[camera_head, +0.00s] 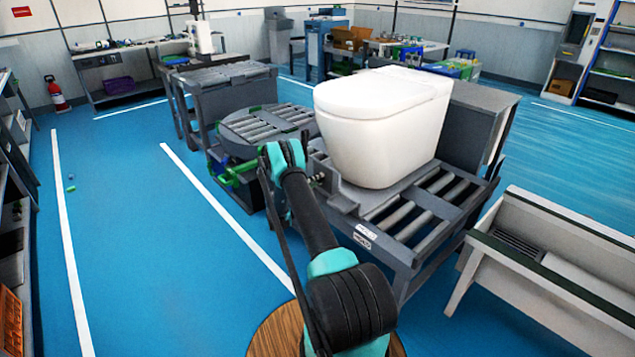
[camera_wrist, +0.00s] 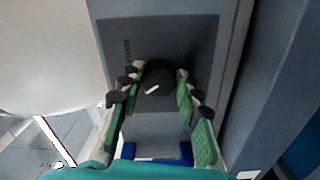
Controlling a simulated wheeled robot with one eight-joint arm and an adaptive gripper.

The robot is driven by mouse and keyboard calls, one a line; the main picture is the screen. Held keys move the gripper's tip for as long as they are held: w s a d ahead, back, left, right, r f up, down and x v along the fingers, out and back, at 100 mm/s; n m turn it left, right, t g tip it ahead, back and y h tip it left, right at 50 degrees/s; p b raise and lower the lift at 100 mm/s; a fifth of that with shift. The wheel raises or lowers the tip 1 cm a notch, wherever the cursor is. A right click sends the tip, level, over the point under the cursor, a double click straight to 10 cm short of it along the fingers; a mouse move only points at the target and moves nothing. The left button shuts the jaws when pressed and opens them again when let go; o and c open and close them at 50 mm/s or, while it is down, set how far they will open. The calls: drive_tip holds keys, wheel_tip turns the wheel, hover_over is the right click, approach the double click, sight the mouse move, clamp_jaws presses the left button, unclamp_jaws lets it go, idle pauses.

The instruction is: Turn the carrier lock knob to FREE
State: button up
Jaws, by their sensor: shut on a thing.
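The lock knob (camera_wrist: 158,77) is round and black with a short white mark, slightly slanted, on its lower part. It sits on a dark grey panel (camera_wrist: 195,45) in the wrist view. In the head view my arm covers the knob. The white toilet (camera_head: 380,120) stands upright on the grey roller carrier (camera_head: 400,250).
A round roller turntable (camera_head: 265,125) stands to the left of the carrier. A grey bench with a trough (camera_head: 560,250) stands at the right. Workbenches line the back.

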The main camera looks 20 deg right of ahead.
drive_tip(key=shift+n, duration=0.5)
drive_tip(key=o, duration=1.2)
drive_tip(key=shift+c, duration=0.2)
drive_tip(key=shift+a, duration=0.1)
drive_tip(key=v, duration=1.1)
drive_tip(key=shift+s+a, duration=0.15)
drive_tip(key=shift+a, duration=0.25)
